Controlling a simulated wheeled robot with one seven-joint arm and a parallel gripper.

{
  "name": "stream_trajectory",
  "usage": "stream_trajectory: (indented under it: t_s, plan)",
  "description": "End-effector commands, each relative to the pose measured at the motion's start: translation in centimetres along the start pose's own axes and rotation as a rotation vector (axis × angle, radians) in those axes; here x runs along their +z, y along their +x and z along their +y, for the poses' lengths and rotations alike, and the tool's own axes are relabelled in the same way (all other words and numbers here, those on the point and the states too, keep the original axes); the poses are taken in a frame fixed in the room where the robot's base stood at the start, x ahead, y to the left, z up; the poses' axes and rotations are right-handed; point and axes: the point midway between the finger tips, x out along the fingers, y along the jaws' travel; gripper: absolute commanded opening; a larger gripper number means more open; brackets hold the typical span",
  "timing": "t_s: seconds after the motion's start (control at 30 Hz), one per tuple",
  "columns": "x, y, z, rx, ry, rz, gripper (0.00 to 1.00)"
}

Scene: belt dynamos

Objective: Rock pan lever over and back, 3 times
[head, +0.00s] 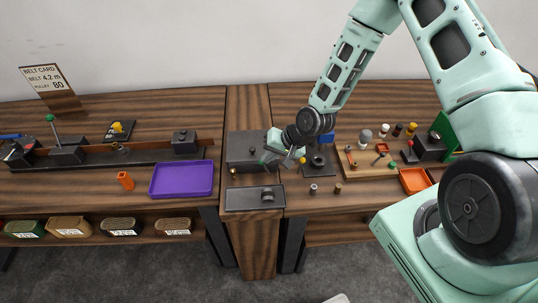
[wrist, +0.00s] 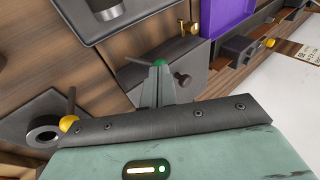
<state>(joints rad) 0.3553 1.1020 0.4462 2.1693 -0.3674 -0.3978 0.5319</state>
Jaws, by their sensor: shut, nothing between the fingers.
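My gripper (wrist: 157,88) is shut with nothing between its fingers. In the head view my gripper (head: 265,158) reaches down over the dark box (head: 240,148) at the middle of the bench. A green ball knob (wrist: 159,63) with a thin dark rod (wrist: 138,62) shows right at my fingertips; I take this for the pan lever, but no label shows. I cannot tell whether the fingers touch it. Its base is hidden by my fingers. In front of the box lies a dark flat pan (head: 236,199) with a round dark piece (head: 267,195) on it.
A yellow ball knob (wrist: 69,123) and dark ring (wrist: 42,137) sit close beside my gripper. A purple tray (head: 182,179) lies left. Another green-knobbed lever (head: 50,118) stands far left. A wooden board (head: 368,163) with small parts and an orange tray (head: 415,180) lie right.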

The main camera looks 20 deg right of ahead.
Motion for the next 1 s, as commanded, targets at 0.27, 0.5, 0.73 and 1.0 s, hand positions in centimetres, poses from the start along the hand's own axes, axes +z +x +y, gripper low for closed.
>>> stream_trajectory:
  t_s: [0.27, 0.5, 0.73, 1.0]
  plan:
    - [0.1, 0.6, -0.1, -0.001, -0.001, 0.000, 0.00]
    - [0.2, 1.9, -0.9, -0.002, 0.000, 0.000, 0.00]
    - [0.3, 1.9, -1.2, -0.004, 0.000, -0.003, 0.00]
    - [0.3, 1.8, -1.0, -0.006, 0.001, -0.004, 0.00]
